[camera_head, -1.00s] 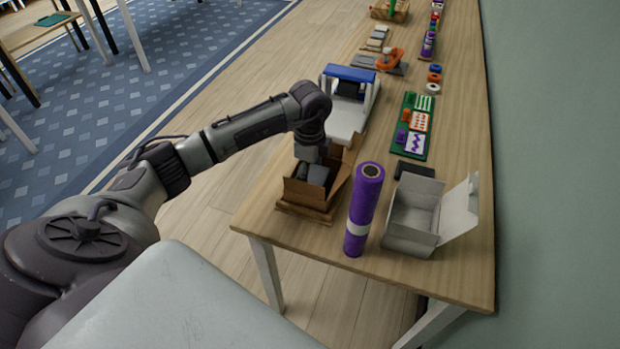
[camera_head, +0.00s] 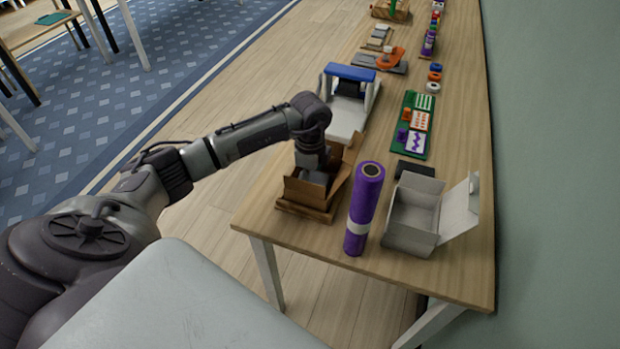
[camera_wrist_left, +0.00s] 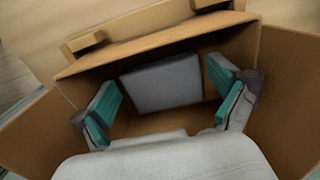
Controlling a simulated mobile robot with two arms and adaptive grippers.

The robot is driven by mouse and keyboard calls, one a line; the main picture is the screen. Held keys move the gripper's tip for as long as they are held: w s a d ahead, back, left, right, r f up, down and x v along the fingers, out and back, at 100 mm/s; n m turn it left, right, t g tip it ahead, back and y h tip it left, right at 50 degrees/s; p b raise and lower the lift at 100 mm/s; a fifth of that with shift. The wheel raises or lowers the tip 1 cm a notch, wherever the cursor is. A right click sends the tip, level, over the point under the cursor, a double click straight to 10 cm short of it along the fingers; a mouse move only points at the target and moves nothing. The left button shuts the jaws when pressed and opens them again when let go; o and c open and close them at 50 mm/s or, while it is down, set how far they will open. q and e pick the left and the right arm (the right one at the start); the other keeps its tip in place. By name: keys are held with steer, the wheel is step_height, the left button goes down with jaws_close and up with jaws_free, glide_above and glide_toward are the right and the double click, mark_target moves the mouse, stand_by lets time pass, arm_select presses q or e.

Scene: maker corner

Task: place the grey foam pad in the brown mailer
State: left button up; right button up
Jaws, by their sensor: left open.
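The brown mailer (camera_head: 302,193) is an open cardboard box near the front left edge of the table, with its flaps up. My left gripper (camera_head: 314,184) points down into it, with its fingertips partly hidden by the mailer's walls. In the left wrist view the mailer (camera_wrist_left: 160,50) surrounds the fingers. The grey foam pad (camera_wrist_left: 163,83) is inside the mailer, beyond and between the fingertips. The left gripper (camera_wrist_left: 165,100) is open, with its teal finger pads wide apart and clear of the pad on both sides. My right gripper is not in view.
A purple roll (camera_head: 364,210) stands upright just right of the mailer. An open white box (camera_head: 412,215) is further right, with a dark flat piece (camera_head: 415,168) behind it. A blue and white device (camera_head: 348,100) stands behind the mailer. A green board (camera_head: 413,125) lies beyond.

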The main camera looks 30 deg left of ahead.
arm_select(q)
step_height(320, 180, up, 12)
steer(key=b, duration=0.1)
steer(key=shift+r, duration=0.1)
stand_by(0.4)
